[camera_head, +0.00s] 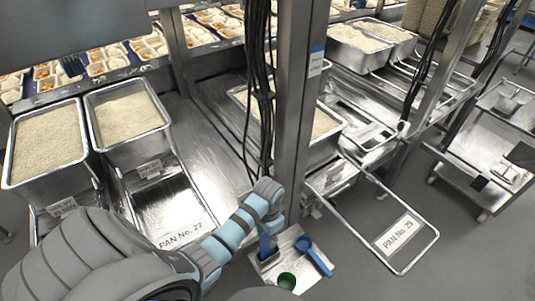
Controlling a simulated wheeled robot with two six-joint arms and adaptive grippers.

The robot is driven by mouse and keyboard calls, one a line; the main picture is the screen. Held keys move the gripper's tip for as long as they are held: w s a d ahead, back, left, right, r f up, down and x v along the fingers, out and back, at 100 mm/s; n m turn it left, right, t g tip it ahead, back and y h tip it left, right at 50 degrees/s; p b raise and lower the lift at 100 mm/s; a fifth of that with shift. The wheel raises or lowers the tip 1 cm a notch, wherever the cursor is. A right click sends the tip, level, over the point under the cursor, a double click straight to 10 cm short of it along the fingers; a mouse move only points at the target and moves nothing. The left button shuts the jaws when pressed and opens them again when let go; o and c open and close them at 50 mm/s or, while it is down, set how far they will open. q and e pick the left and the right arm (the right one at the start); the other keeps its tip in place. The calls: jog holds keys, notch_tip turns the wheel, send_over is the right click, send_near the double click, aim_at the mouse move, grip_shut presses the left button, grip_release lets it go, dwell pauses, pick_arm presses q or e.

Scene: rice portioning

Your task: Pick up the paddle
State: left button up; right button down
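A small metal tray (294,240) sits low at the bottom centre. On its right side lies a blue utensil (314,258) with a rounded head and a straight handle. A second blue, flat piece (265,249), which looks like a paddle, stands at the tray's left side, directly below the end of my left arm. My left gripper (269,229) points down over this piece. Its fingers are too small and too hidden by the wrist to tell whether they touch or hold it. My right gripper is not in view.
A green round container (287,281) is at the tray's front. A metal post (298,110) with hanging black cables (260,100) rises just behind. Rice pans (128,118) stand at left. A metal frame labelled PAN No. 29 (398,235) juts out at right.

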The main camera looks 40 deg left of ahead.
aim_at(268, 239)
pick_arm(q)
jog(key=f, duration=0.2)
jog(key=f+b, duration=0.1)
jog(key=f, duration=0.1)
jog(key=shift+w+a, duration=0.15)
jog(key=shift+a, duration=0.05)
jog(key=shift+r, duration=0.1)
jog(key=shift+c, duration=0.2)
grip_shut()
jog(key=shift+r, duration=0.1)
